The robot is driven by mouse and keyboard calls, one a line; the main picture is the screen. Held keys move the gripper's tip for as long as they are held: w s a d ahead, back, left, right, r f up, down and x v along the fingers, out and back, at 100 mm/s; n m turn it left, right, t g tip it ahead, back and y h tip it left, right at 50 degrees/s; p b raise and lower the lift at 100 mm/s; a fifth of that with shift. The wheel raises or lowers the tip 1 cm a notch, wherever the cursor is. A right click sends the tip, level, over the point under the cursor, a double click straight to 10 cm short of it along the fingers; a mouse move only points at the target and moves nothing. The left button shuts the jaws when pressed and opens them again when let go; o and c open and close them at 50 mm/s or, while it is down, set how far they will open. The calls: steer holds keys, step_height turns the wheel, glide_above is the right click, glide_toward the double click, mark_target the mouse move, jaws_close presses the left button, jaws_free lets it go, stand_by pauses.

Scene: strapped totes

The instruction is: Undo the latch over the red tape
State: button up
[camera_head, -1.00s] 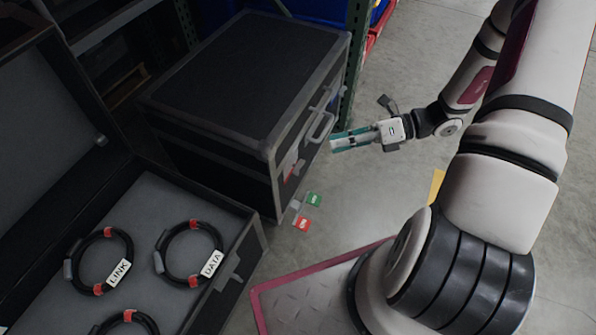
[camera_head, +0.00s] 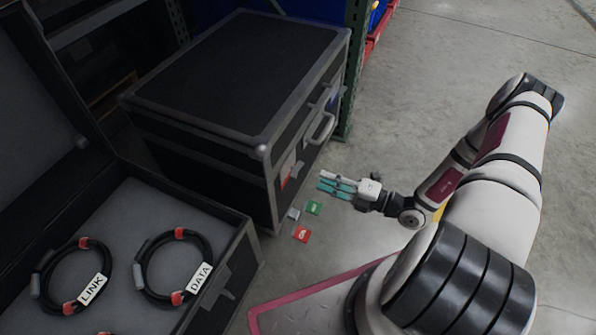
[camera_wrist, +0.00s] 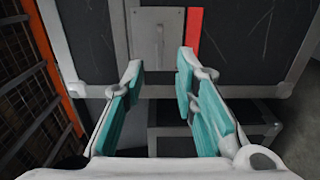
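The closed black case (camera_head: 230,85) with grey metal edges stands in the head view. Red tape (camera_head: 287,180) is on its front beside the near latch (camera_head: 288,164). In the wrist view the red tape (camera_wrist: 194,32) is a vertical strip just right of a grey latch plate (camera_wrist: 156,45) with a thin lever. My gripper (camera_head: 322,181) is in front of the case, pointing at this latch. In the wrist view my gripper (camera_wrist: 160,72) has its teal-padded fingers apart on either side of the plate, with nothing between them. Contact with the case cannot be told.
A carry handle (camera_head: 321,129) and blue tape (camera_head: 333,101) are farther along the case front. Green (camera_head: 314,208) and red (camera_head: 302,235) tags lie low near the case. An open case (camera_head: 222,285) with cable coils stands at left. Floor at right is clear.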

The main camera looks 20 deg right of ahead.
mark_target(298, 169)
steer(key=b+x, duration=0.2)
steer(key=x, duration=0.7)
steer(key=shift+w+a, duration=0.15)
jaws_close()
